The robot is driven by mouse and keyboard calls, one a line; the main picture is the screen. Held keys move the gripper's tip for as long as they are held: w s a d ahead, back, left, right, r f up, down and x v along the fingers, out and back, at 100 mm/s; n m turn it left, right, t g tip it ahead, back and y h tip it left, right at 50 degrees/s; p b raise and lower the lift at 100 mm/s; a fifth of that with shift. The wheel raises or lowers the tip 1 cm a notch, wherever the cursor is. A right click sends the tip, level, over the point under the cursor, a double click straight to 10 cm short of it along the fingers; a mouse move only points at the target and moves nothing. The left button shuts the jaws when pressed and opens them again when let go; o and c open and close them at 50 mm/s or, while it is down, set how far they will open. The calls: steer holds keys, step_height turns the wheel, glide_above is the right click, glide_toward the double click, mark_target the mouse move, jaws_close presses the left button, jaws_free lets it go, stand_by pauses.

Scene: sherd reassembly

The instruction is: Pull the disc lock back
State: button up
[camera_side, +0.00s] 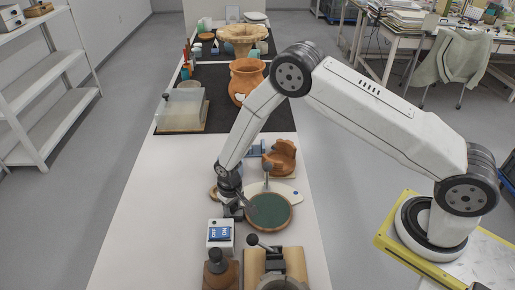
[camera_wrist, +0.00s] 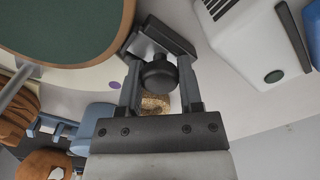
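The round disc (camera_side: 268,211) has a dark green top and a wooden rim, and it stands on a white base plate. It also fills the upper left of the wrist view (camera_wrist: 60,25). My gripper (camera_side: 232,208) is low at the disc's left edge. In the wrist view its two fingers (camera_wrist: 160,80) stand on either side of a round black knob (camera_wrist: 159,74), which looks like the disc lock's knob and fills the gap between them. A dark grey block (camera_wrist: 163,38) lies just beyond the knob, close to the disc's rim. In the side view my gripper hides the knob.
A white switch box (camera_side: 220,235) with blue buttons stands close in front of my gripper. A brown sherd piece (camera_side: 280,158) sits behind the disc. A thin rod rises over the disc. Wooden stands (camera_side: 272,262) are in front. The white table left of my gripper is clear.

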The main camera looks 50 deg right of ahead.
steer(key=shift+w+a, duration=0.55)
stand_by(0.4)
steer(key=o, duration=0.8)
steer(key=shift+r, duration=0.1)
steer(key=shift+r, duration=2.65)
